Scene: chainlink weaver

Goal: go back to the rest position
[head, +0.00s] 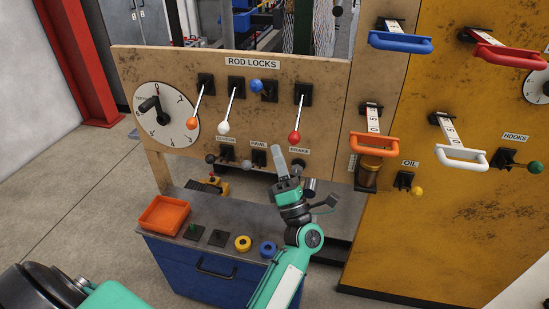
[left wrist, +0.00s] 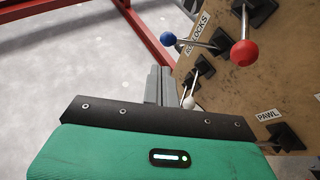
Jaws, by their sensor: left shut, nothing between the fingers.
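My left gripper (head: 279,156) is in front of the lower part of the ROD LOCKS panel (head: 330,85), near the PAWL and BRAKE labels. Its fingers point up and are closed together with nothing between them. In the left wrist view its shut grey fingers (left wrist: 158,86) show beyond the dark palm edge, with the white knob just right of them. The gap between fingers and panel cannot be judged. My right gripper is not in view.
The panel's levers have orange (head: 192,123), white (head: 223,128), blue (head: 256,86) and red (head: 294,138) knobs. A blue cabinet (head: 205,275) below carries an orange tray (head: 164,214). Handles (head: 375,145) stick out at right. Floor at left is clear.

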